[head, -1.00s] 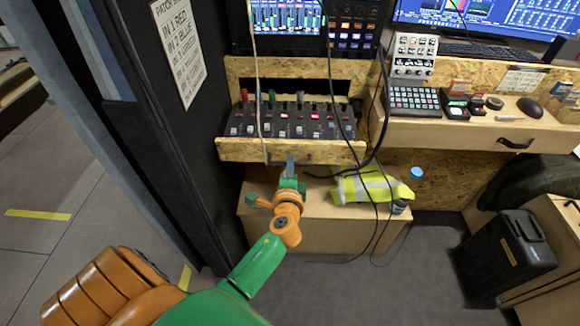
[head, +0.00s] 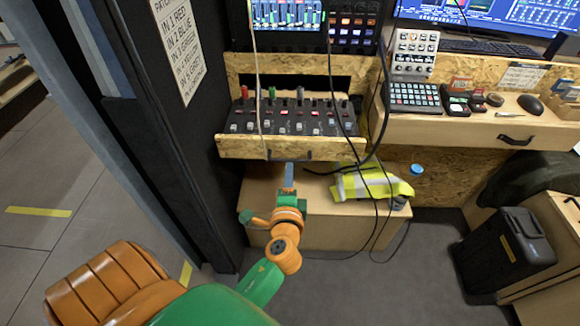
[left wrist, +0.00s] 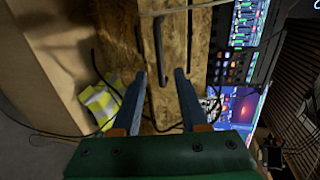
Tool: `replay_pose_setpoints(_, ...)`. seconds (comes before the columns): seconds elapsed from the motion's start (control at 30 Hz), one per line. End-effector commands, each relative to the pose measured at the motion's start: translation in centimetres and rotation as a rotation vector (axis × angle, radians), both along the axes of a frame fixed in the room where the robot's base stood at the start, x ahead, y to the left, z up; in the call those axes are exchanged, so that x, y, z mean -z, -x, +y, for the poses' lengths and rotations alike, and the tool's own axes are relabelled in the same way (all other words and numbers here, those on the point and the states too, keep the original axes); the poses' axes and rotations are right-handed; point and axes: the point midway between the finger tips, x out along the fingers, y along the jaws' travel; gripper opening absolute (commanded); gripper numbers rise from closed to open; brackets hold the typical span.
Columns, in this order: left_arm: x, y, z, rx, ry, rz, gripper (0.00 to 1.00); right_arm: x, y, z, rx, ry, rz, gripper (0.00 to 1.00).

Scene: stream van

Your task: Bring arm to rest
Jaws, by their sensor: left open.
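My left arm, green and orange, reaches up from the bottom left of the head view. Its left gripper (head: 289,172) is in front of and below the wooden drawer (head: 235,147) that holds the switch panel. In the left wrist view the left gripper (left wrist: 159,80) shows two blue fingers spread apart with nothing between them. The drawer's dark handle (left wrist: 159,50) shows beyond the fingertips, apart from them. In the head view the handle (head: 290,155) lies just above the gripper. My right gripper is not in view.
A wooden bench (head: 262,190) below carries a yellow hi-vis vest (head: 370,184). Loose black cables hang in front. A dark wall panel (head: 160,130) stands close on the left. A black case (head: 503,252) stands at right. Grey floor in the middle is clear.

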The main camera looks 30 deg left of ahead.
Motion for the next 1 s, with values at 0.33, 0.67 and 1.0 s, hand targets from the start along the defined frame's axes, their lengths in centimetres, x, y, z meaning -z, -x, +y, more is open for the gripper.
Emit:
replay_pose_setpoints(0.33,-0.2,0.6,-0.3,-0.001,0.0,0.0,0.43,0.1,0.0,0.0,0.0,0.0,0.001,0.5)
replay_pose_setpoints(0.67,8.8,2.2,-3.5,0.085,0.227,0.192,0.43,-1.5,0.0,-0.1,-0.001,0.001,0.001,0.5)
replay_pose_setpoints(1.0,29.0,26.2,-7.4,-0.349,1.039,0.709,0.43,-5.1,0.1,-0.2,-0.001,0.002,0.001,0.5)
